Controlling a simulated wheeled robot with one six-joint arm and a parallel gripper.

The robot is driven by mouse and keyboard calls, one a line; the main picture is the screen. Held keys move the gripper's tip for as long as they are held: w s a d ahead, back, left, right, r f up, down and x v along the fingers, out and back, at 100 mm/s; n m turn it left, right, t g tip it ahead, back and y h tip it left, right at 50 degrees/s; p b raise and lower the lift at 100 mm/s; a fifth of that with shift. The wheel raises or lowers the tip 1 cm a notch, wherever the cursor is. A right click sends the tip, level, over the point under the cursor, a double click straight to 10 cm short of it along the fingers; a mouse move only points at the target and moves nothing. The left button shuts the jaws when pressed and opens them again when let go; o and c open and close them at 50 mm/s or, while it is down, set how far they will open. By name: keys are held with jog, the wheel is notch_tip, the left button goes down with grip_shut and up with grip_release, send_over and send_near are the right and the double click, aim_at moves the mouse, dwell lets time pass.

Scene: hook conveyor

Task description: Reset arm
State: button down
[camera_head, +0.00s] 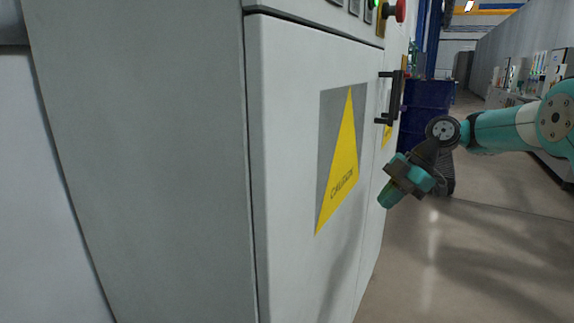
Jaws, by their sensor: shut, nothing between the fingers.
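My arm (505,128) reaches in from the right edge of the head view, teal with dark joints. My gripper (388,199) is at its end, tilted down and to the left, beside the grey cabinet's front. Its fingers are shut and nothing shows in them. It hangs below the black door handle (396,98), apart from it.
A large grey cabinet (290,200) with a yellow caution sign (343,165) fills the left and middle. A red knob (400,10) is at the top. A blue drum (427,100) stands behind. Shelves with items (530,90) line the right. Open floor (480,260) lies at lower right.

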jog(key=s+a+r+m+h, duration=0.1)
jog(key=s+a+r+m, duration=0.3)
jog(key=s, duration=0.4)
jog(key=s+a+r+m, duration=0.3)
jog(key=s+a, duration=0.2)
jog(key=s, duration=0.3)
jog(key=s+d+f+m+h, duration=0.15)
jog(key=s+m, duration=0.25)
jog(key=s, duration=0.6)
jog(key=s+f+m+h, duration=0.1)
jog(key=s+f+m, duration=0.25)
jog(key=s, duration=0.65)
notch_tip(320, 180, up, 16)
jog(key=p, duration=1.4)
jog(key=shift+w+f+p, duration=0.2)
jog(key=shift+w+p, duration=0.05)
jog(key=shift+p, duration=0.15)
jog(key=shift+y, duration=0.25)
